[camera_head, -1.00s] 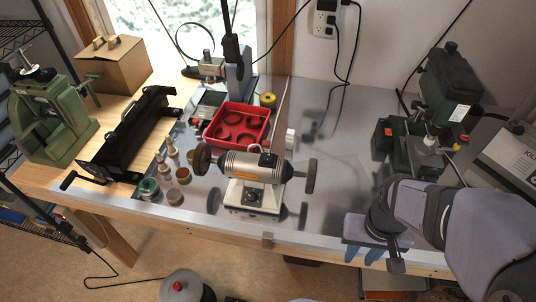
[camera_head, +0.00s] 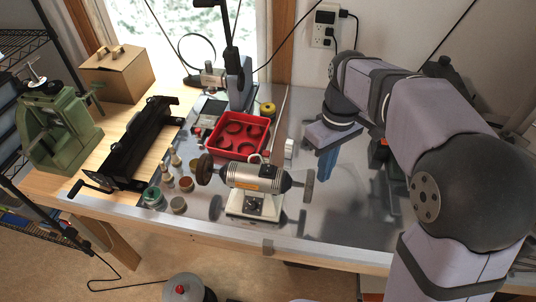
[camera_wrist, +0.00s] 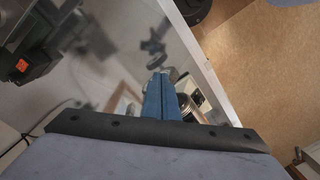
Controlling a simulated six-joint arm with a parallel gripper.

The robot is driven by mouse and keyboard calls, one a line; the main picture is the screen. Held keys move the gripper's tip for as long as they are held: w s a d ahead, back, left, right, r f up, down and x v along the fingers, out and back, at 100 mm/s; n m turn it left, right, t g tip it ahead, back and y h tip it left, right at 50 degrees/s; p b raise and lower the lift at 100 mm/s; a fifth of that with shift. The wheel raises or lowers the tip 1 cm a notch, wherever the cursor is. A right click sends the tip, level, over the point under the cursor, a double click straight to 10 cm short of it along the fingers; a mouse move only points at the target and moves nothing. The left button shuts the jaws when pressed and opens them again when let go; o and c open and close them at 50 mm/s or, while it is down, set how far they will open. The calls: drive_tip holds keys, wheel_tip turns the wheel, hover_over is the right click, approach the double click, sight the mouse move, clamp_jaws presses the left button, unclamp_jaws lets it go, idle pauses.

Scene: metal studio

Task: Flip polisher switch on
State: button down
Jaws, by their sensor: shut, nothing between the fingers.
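The polisher (camera_head: 255,178) stands on the metal benchtop in the head view. It has a silver motor body with an orange label, a dark wheel on each side and a white base (camera_head: 243,204). A dark switch panel (camera_head: 252,206) is on the front of the base; the switch position is too small to tell. My gripper (camera_head: 325,170) is right of the polisher, beyond its right wheel, apart from it, blue fingers pointing down. In the wrist view, my gripper (camera_wrist: 160,76) shows its fingers pressed together, empty. They partly hide a silver cylindrical part and a pale block behind.
A red tray (camera_head: 237,146) sits behind the polisher, with small jars (camera_head: 178,204) to its left. A black long tool (camera_head: 140,143) and a green press (camera_head: 52,130) stand further left. The benchtop right of the polisher is clear below my arm.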

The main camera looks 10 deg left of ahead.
drive_tip(key=w+a+r+n+p, duration=0.25)
drive_tip(key=a+r+n, duration=0.25)
drive_tip(key=a+r, duration=0.3)
wheel_tip(320, 180, up, 5)
drive_tip(key=n+p, duration=0.1)
drive_tip(key=n, duration=0.3)
hover_over(268, 171)
drive_tip(key=w, duration=0.2)
drive_tip(key=shift+w+g, duration=0.1)
drive_tip(key=shift+g, duration=0.2)
drive_tip(key=shift+f, duration=0.1)
drive_tip(key=f, duration=0.4)
drive_tip(key=s+f+p, duration=0.1)
drive_tip(key=f, duration=0.4)
drive_tip(key=f+p, duration=0.1)
drive_tip(key=f, duration=0.3)
drive_tip(key=shift+s+f, duration=0.35)
